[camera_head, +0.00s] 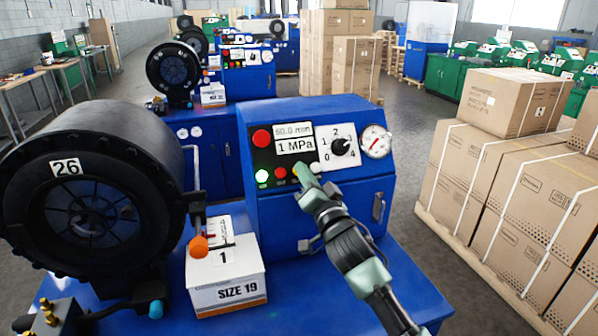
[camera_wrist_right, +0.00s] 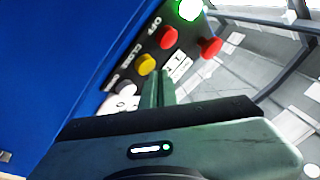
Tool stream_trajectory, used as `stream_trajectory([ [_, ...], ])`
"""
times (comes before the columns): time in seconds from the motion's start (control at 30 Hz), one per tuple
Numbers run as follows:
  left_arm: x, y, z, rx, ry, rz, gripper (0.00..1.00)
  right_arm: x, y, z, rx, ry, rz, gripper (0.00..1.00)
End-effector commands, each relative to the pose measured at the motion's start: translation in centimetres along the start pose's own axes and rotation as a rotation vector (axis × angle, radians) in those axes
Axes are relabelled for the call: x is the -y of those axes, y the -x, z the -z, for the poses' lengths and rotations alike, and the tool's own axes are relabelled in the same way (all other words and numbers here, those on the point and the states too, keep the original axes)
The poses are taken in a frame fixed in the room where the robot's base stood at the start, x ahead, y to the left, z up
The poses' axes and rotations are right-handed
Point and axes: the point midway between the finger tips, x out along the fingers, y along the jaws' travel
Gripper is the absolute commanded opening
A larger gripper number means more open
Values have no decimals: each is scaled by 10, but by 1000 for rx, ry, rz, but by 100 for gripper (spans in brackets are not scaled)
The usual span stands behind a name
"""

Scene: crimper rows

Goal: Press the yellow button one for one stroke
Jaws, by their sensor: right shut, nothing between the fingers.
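The yellow button (camera_head: 296,170) sits in the lower row of the blue control box (camera_head: 345,205), between a red button (camera_head: 281,172) and a white button (camera_head: 315,168). In the head view the tip of my right gripper (camera_head: 304,174) is right by it and covers part of it. In the right wrist view the yellow button (camera_wrist_right: 147,64) shows just left of my shut, empty fingertips (camera_wrist_right: 159,76). I cannot tell whether the fingers touch the panel. My left gripper is not in view.
A lit green button (camera_head: 262,176), a large red button (camera_head: 262,138), a dial (camera_head: 340,146) and a gauge (camera_head: 376,141) share the panel. A black crimper wheel (camera_head: 130,150) and a SIZE 19 box (camera_head: 228,285) stand left. Stacked cartons (camera_head: 500,190) stand right.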

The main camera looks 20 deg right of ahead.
Motion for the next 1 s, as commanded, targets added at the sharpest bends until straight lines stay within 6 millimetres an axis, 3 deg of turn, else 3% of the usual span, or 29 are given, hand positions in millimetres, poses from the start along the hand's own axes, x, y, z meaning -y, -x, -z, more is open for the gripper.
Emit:
stream_trajectory([
  [1.0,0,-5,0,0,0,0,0,-5,-6,-5,1,0,-1,0],
])
